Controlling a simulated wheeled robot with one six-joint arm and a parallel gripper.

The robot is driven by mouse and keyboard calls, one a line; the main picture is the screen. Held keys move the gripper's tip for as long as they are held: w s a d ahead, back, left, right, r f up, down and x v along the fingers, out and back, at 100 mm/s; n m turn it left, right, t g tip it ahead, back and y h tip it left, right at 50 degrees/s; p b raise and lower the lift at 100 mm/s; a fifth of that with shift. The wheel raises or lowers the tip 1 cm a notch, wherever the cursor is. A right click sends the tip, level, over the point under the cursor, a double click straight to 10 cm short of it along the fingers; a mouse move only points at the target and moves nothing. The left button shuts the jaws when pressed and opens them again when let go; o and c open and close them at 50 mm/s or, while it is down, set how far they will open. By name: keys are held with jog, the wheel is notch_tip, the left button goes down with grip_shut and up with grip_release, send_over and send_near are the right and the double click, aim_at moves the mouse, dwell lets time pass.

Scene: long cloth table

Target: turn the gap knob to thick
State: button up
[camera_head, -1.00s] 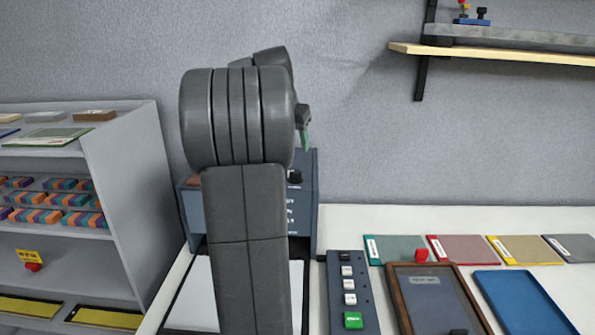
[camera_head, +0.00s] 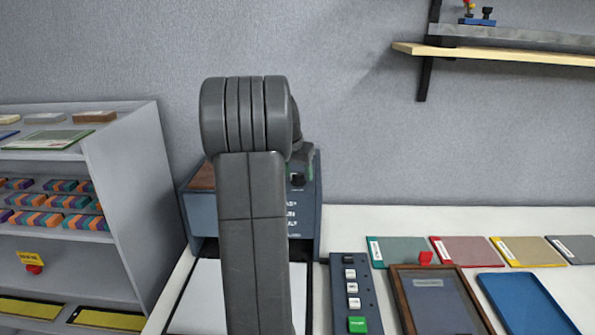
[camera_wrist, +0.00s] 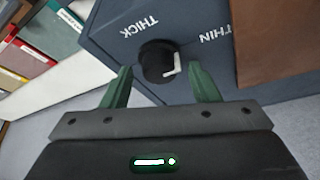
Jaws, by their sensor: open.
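The gap knob (camera_wrist: 155,62) is black with a white mark on its right side, the side nearer the THIN label (camera_wrist: 215,35). The THICK label (camera_wrist: 139,27) is at its upper left. The knob sits on a dark blue machine (camera_wrist: 105,38). My gripper (camera_wrist: 160,72) is open, its green fingers apart, one toward each side of the knob. I cannot tell whether they touch it. In the head view, the knob (camera_head: 297,180) shows small beside my arm on the machine (camera_head: 306,213), and my arm hides most of the gripper.
A button panel (camera_head: 354,296) with a green button stands right of the machine on the white table. Beyond it are a framed dark board (camera_head: 440,304), a blue tray (camera_head: 527,306) and several coloured swatches. A grey shelf unit (camera_head: 123,185) stands at the left.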

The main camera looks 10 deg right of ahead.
jog(key=c, duration=1)
jog(key=shift+o, duration=0.2)
jog(key=shift+n, duration=0.4)
jog(key=n+y+p, duration=0.1)
jog(key=n, duration=0.1)
jog(key=n+p, duration=0.1)
jog(key=shift+d+r+n+t+y, duration=0.1)
jog(key=shift+d+n+t+y, duration=0.1)
jog(key=shift+n+t+y, duration=0.2)
jog(key=n+y, duration=0.1)
jog(key=n, duration=0.1)
jog(key=n+p, duration=0.1)
jog(key=n, duration=0.1)
jog(key=shift+d+n+y, duration=0.15)
jog(key=shift+n+y, duration=0.15)
jog(key=shift+y, duration=0.1)
jog(key=n, duration=0.2)
jog(key=n+y, duration=0.1)
jog(key=n, duration=0.1)
jog(key=shift+g+y+p, duration=0.3)
jog(key=shift+g+p, duration=0.05)
jog(key=shift+g, duration=0.05)
jog(key=n+g+y, duration=0.1)
jog(key=n, duration=0.3)
jog(key=shift+d+n, duration=0.1)
jog(key=shift+n, duration=0.2)
jog(key=shift+p, duration=0.3)
